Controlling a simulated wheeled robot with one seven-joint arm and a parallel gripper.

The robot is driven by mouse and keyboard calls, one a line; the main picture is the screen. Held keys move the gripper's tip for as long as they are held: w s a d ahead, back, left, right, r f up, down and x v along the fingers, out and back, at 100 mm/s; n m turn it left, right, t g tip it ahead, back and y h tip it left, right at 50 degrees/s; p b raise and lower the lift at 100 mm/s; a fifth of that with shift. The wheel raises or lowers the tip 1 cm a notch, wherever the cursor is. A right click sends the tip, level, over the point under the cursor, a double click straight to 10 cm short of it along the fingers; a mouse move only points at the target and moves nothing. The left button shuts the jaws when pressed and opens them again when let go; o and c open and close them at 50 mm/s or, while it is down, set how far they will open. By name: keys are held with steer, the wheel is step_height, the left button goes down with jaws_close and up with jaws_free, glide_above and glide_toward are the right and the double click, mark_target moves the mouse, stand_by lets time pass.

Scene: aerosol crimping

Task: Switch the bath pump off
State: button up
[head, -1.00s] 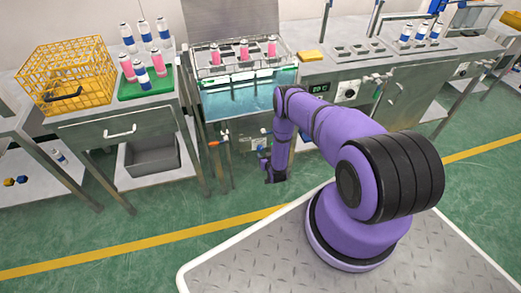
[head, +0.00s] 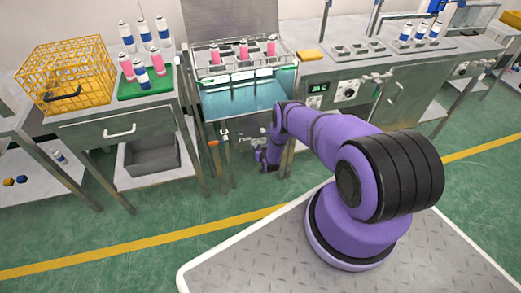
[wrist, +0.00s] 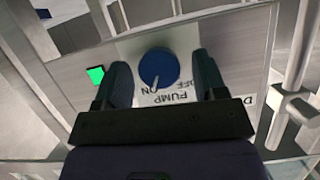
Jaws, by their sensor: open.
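The blue round pump knob (wrist: 159,67) is in the wrist view, on a white plate with upside-down "PUMP", "OFF" and "ON" lettering. Its white pointer line points down and slightly left in the picture, toward the "ON" word. My gripper (wrist: 163,76) is open, with one dark finger on each side of the knob. Small gaps show between knob and fingers; contact is not visible. A green lamp (wrist: 95,75) is lit beside the plate. In the head view my gripper (head: 270,158) is low in front of the water bath (head: 240,101); the knob cannot be made out there.
Pink cans (head: 244,50) stand in the rack over the bath. A pipe with a valve (wrist: 293,103) runs close by at the right of the wrist view. A steel table with a yellow basket (head: 70,72) stands left. The green floor in front is clear.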

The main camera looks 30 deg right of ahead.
steer(key=c, duration=0.9)
steer(key=shift+a+f+n+g+h, duration=0.15)
steer(key=shift+n+g+h, duration=0.25)
steer(key=shift+n+h, duration=1.25)
steer(key=shift+n, duration=0.45)
steer(key=o, duration=0.9)
